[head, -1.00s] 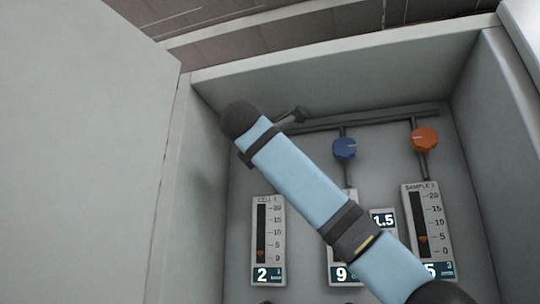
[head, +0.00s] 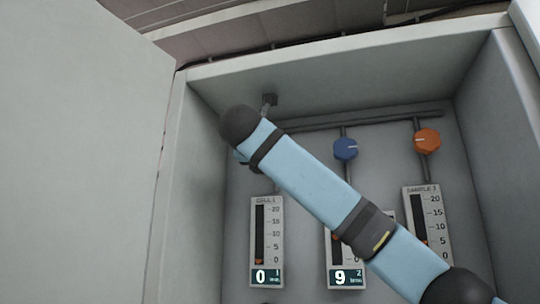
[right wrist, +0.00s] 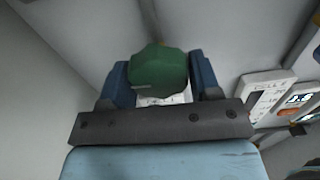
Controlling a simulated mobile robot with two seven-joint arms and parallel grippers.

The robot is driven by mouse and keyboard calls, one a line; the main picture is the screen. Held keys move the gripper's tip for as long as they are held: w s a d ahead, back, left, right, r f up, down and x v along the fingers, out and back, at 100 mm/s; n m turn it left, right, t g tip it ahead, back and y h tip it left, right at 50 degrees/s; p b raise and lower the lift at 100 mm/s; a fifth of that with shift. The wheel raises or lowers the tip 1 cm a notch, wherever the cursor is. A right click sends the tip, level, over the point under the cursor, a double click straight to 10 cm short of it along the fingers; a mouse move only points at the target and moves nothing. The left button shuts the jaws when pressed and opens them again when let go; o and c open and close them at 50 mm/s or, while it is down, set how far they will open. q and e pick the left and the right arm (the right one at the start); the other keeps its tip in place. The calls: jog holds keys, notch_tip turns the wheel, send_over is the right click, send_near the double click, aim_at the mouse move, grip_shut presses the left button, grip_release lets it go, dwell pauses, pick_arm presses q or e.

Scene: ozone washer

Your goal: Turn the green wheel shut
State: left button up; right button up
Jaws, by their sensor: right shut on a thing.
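The green wheel (right wrist: 158,70) shows in the right wrist view, between the two blue fingers of my right gripper (right wrist: 161,78). The gripper is shut on the wheel. In the head view my right arm crosses from the lower right and hides the wheel and most of the gripper. The left gauge (head: 267,243), below the arm's end, reads 0, with its marker low on the scale. My left gripper is not in view.
A blue knob (head: 345,149) and an orange knob (head: 426,141) sit on pipes to the right. The middle gauge (head: 344,277) reads 9; the right gauge (head: 424,228) is partly covered by my arm. Cabinet walls and an open door (head: 80,150) enclose the space at left.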

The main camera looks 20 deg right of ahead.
jog(key=shift+f+n, duration=0.2)
jog(key=shift+n, duration=0.2)
jog(key=o, duration=0.9)
jog(key=shift+r, duration=0.1)
jog(key=shift+s+a, duration=0.1)
jog(key=shift+s, duration=0.05)
jog(key=b+v, duration=0.5)
jog(key=v, duration=0.8)
jog(key=shift+s+a, duration=0.2)
jog(key=shift+a, duration=0.05)
